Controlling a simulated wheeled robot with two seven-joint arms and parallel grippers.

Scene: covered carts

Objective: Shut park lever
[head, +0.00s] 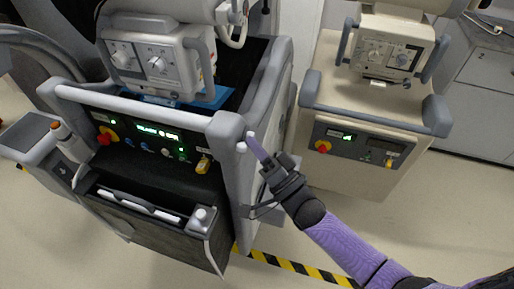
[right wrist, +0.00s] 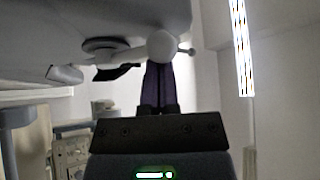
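A white lever with a round knob (right wrist: 160,47) shows at my fingertips in the right wrist view; I take it to be the park lever. In the head view small white ends (head: 242,147) of it show beside the front right corner of the left cart (head: 226,130). My right gripper (head: 250,142) reaches up to it from the lower right, with its purple fingers close together. It also shows in the right wrist view (right wrist: 160,70). Whether the fingers touch or grip the knob is unclear. My left gripper is out of view.
The left cart has a white front handle bar (head: 130,108) and a control panel with a red knob (head: 106,136). A second cart (head: 370,130) stands to the right. Yellow-black floor tape (head: 290,264) runs below; the floor at lower right is partly clear.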

